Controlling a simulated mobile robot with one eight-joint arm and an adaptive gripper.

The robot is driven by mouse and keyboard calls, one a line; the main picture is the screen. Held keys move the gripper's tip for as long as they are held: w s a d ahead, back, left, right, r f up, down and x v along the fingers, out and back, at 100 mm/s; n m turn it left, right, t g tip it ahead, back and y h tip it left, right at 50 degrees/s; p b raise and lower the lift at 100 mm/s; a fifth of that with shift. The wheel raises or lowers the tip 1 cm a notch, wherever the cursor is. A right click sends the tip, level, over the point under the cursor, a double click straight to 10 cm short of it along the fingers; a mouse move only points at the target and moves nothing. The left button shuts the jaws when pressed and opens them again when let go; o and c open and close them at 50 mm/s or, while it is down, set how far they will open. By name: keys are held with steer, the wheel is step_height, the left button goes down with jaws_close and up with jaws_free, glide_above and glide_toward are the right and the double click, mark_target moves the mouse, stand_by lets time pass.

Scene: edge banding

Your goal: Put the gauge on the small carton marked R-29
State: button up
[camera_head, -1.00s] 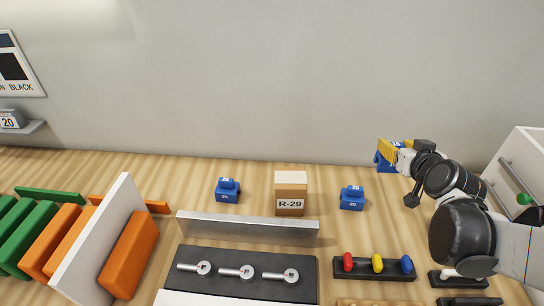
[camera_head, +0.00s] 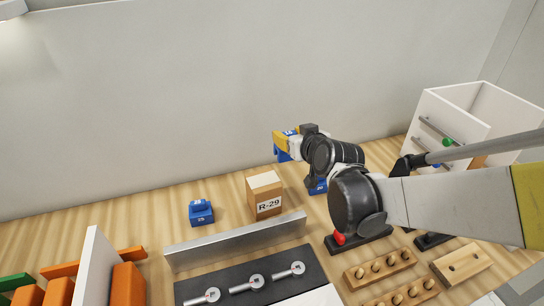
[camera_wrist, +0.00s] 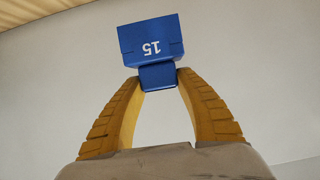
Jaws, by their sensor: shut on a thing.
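My gripper (camera_head: 283,143) is shut on a blue gauge, which shows in the wrist view (camera_wrist: 151,45) with the number 15 on it, upside down in that picture. The gauge sits between the yellow fingertips (camera_wrist: 155,82). In the head view, the held gauge (camera_head: 282,156) is partly hidden by the fingers. It is in the air, above and a little to the right of the small brown carton (camera_head: 265,197) marked R-29. The carton stands on the wooden table with a bare pale top. The gauge and the carton look apart.
One blue block (camera_head: 201,213) stands left of the carton; another (camera_head: 318,187) is at its right, partly behind my arm. A metal rail (camera_head: 236,243) lies in front. A white drawer cabinet (camera_head: 450,118) stands at the right. The wall is behind.

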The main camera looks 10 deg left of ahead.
steer(key=shift+s+a+f+b, duration=0.4)
steer(key=shift+a+f, duration=0.25)
steer(key=shift+f, duration=0.45)
steer(key=shift+s+a+f+b, duration=0.4)
steer(key=shift+a+f, duration=0.3)
steer(key=shift+f, duration=0.4)
steer(key=shift+s+a+f+b, duration=0.25)
steer(key=shift+a+f+b, duration=0.35)
steer(key=shift+f, duration=0.5)
steer(key=shift+f, duration=0.25)
steer(key=o, duration=1.2)
steer(key=shift+r, duration=0.1)
steer(key=shift+r, duration=0.1)
